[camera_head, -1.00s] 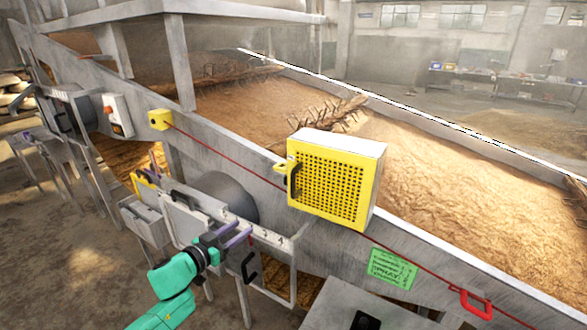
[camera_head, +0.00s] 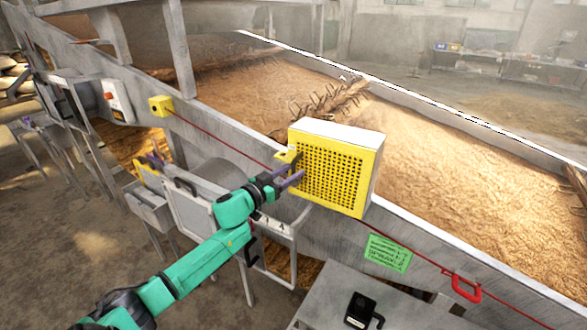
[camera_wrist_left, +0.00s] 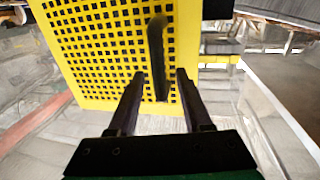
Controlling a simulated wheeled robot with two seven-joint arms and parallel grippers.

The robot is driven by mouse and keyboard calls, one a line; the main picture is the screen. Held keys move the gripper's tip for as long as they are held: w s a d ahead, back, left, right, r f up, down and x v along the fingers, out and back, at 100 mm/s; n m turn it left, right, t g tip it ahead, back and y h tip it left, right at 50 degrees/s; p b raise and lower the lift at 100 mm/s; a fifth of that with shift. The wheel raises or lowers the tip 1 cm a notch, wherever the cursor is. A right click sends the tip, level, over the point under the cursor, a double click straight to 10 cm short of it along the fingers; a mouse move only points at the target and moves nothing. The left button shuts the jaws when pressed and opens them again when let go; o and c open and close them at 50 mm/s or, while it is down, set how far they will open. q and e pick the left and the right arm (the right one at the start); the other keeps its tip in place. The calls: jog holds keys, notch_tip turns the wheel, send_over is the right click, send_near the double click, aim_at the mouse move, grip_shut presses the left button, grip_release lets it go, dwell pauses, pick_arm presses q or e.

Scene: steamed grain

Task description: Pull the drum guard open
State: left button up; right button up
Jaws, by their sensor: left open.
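The drum guard (camera_head: 338,172) is a yellow perforated panel on a pale box, mounted on the side wall of the long grain trough. It looks closed. My left gripper (camera_head: 294,172) is at the guard's left edge in the head view and hides most of the handle there. In the left wrist view the dark bar handle (camera_wrist_left: 157,58) stands upright on the yellow mesh. The open fingers of my left gripper (camera_wrist_left: 158,88) lie to either side of the handle's lower end. I cannot tell whether they touch it. My right gripper is not in view.
A red cord (camera_head: 225,144) runs along the trough wall from a yellow box (camera_head: 161,106) to a red handle (camera_head: 466,288). A green label (camera_head: 388,253) is below the guard. A grey table (camera_head: 330,309) with a black device (camera_head: 363,311) stands at the front.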

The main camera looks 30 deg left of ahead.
pick_arm(q)
jog(key=shift+w+d, duration=0.2)
jog(key=shift+w, duration=0.5)
jog(key=shift+s, duration=0.1)
grip_shut()
dwell(0.8)
